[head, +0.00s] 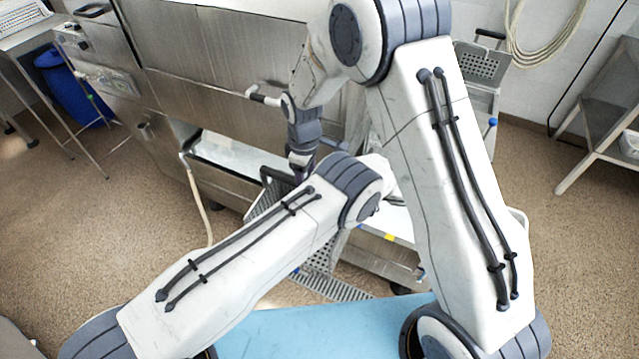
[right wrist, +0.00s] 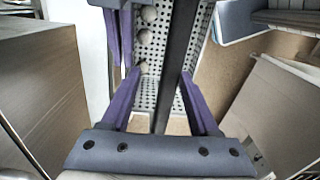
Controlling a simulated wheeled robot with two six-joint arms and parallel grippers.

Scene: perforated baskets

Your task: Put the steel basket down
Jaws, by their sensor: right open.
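The steel basket is perforated metal with a dark handle. In the head view the basket (head: 320,262) shows only in part, low beside the steel machine, behind my arms. In the right wrist view the basket (right wrist: 152,95) lies below my right gripper (right wrist: 158,85), with several round grey things inside. My right gripper is open, and the dark handle bar (right wrist: 172,50) runs between its purple fingers without being clamped.
A large steel machine (head: 210,60) stands behind the basket. Another perforated basket (head: 483,65) is at the back right. A steel rack (head: 605,110) stands at the right, and a blue bin (head: 75,90) at the left. Brown floor is open at the left.

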